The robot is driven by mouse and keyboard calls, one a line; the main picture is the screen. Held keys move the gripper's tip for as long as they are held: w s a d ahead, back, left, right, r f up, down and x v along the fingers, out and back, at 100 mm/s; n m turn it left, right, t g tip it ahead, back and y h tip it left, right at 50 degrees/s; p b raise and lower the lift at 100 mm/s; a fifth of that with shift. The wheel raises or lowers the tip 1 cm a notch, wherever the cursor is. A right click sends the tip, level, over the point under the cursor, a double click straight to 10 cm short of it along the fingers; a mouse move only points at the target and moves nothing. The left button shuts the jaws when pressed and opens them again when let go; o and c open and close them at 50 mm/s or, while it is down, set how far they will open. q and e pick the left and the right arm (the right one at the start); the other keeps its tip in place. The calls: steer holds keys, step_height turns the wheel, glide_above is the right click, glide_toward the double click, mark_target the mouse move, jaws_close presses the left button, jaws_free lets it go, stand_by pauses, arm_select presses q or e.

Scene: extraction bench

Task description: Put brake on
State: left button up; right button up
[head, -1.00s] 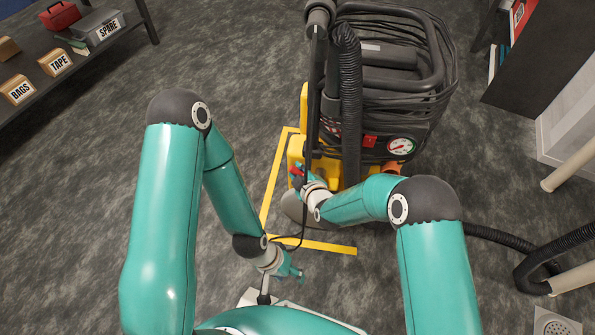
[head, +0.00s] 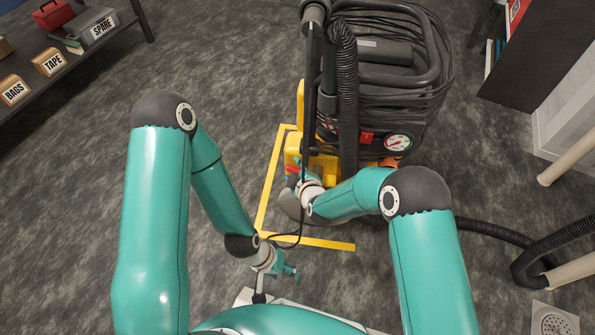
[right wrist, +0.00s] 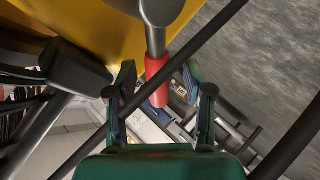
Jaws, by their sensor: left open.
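The extraction machine (head: 385,60) is black with a yellow lower frame (head: 301,148) and stands at the upper middle of the head view. In the right wrist view a grey lever with a red sleeve (right wrist: 157,78) reaches down from the yellow part. I take it as the brake lever. My right gripper (right wrist: 159,80) is open, with its fingers on either side of the red sleeve and gaps showing. In the head view my right gripper (head: 294,176) is small and partly hidden beside the yellow frame. My left gripper (head: 289,272) is open and empty, low in the middle.
A black hose (head: 349,100) and a dark upright pole (head: 312,90) stand close to my right gripper. Yellow floor tape (head: 310,242) borders the machine. A shelf (head: 75,75) with labelled boxes is at upper left. Another hose (head: 490,233) lies at right. Floor at left is clear.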

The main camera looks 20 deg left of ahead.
steer(key=shift+s+r, duration=0.15)
steer(key=v, duration=1.1)
steer(key=shift+s+d, duration=0.2)
steer(key=shift+d, duration=0.05)
steer(key=shift+r, duration=0.1)
